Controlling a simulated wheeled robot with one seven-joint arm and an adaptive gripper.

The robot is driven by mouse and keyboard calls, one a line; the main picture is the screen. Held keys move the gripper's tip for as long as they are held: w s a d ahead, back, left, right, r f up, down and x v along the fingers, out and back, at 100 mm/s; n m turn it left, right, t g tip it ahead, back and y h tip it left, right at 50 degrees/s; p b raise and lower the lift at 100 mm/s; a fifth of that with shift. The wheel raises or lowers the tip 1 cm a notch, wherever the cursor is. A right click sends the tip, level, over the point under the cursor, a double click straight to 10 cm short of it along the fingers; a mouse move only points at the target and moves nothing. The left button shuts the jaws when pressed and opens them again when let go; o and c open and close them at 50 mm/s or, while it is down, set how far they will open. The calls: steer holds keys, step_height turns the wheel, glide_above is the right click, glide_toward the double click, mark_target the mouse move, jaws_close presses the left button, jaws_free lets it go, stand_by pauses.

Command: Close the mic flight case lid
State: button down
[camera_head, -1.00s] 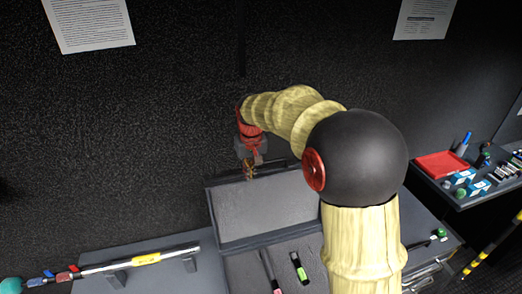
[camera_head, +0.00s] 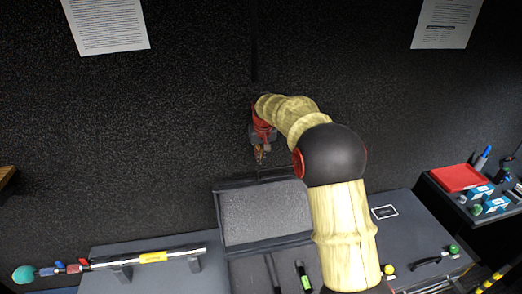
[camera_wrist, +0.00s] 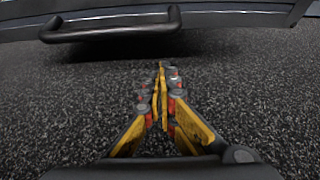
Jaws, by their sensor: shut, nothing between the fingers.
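The mic flight case lid (camera_head: 265,212) stands open, raised at the back of the case, with its grey foam lining facing the camera. My gripper (camera_head: 261,158) is shut and empty, above and behind the lid's top edge, close to the dark wall. In the wrist view my gripper's fingertips (camera_wrist: 160,72) meet, and a dark bar handle (camera_wrist: 112,24) on a grey panel edge lies beyond them, apart from the fingers.
A boom pole (camera_head: 150,257) with a teal end rests on holders at left. A dark case with a handle (camera_head: 426,262) lies right. A side shelf holds a red tray (camera_head: 457,178) and small boxes. Papers (camera_head: 106,24) hang on the wall.

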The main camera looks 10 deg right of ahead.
steer(key=shift+s+f, duration=0.15)
steer(key=shift+s, duration=0.6)
steer(key=shift+s+f, duration=0.15)
steer(key=shift+s, duration=0.6)
steer(key=shift+s+r, duration=0.1)
